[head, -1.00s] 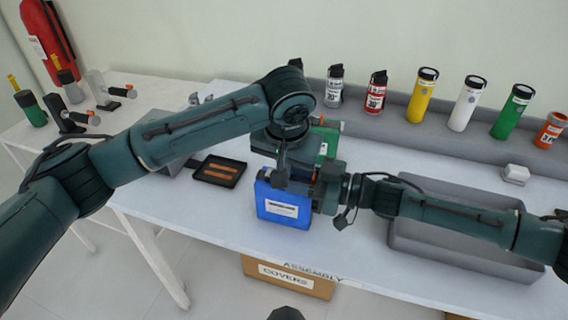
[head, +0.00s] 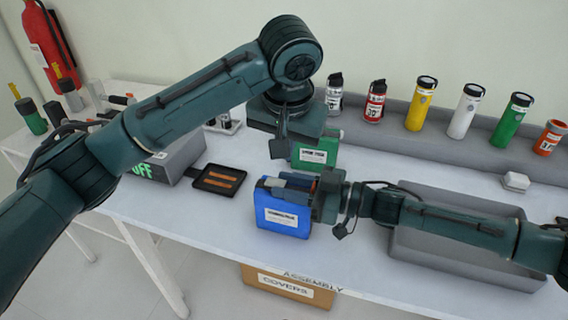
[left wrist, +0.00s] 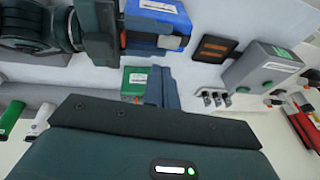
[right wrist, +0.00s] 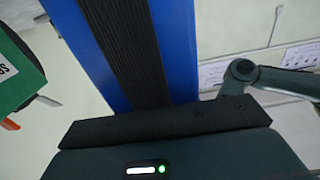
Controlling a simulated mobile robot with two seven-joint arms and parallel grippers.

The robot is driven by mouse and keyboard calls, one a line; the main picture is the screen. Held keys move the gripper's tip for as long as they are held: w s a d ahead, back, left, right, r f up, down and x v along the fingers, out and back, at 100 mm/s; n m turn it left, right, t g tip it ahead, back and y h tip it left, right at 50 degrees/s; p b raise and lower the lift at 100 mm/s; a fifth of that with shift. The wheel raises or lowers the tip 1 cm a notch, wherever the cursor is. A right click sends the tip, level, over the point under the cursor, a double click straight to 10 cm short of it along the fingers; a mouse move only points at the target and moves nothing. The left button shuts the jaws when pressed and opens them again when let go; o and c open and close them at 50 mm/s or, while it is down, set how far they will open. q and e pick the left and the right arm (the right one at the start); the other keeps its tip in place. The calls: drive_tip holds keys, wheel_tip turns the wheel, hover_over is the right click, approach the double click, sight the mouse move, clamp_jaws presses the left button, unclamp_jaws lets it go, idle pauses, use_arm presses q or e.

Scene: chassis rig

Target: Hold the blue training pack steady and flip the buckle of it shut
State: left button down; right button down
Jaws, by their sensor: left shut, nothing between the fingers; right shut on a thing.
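The blue training pack (head: 283,218) stands upright near the table's front edge in the head view, its white label facing front. My right gripper (head: 318,190) is shut on its right side. My left gripper (head: 279,148) is shut and empty, above and behind the pack. In the left wrist view its closed fingers (left wrist: 160,86) are apart from the blue pack (left wrist: 155,30). The buckle's state cannot be made out; the right gripper partly hides the pack's top.
A green pack (head: 315,152) stands just behind, close to my left gripper. A black tray with orange strips (head: 219,179) and a grey box reading OFF (head: 172,162) lie left. A grey bin (head: 450,258) stands right. Several bottles line the back ledge (head: 440,150).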

drive_tip(key=c, duration=1)
unclamp_jaws()
use_arm(q)
drive_tip(key=v, duration=0.7)
drive_tip(key=shift+d, duration=0.25)
use_arm(e)
drive_tip(key=shift+o, duration=0.2)
use_arm(q)
drive_tip(key=shift+s, duration=0.1)
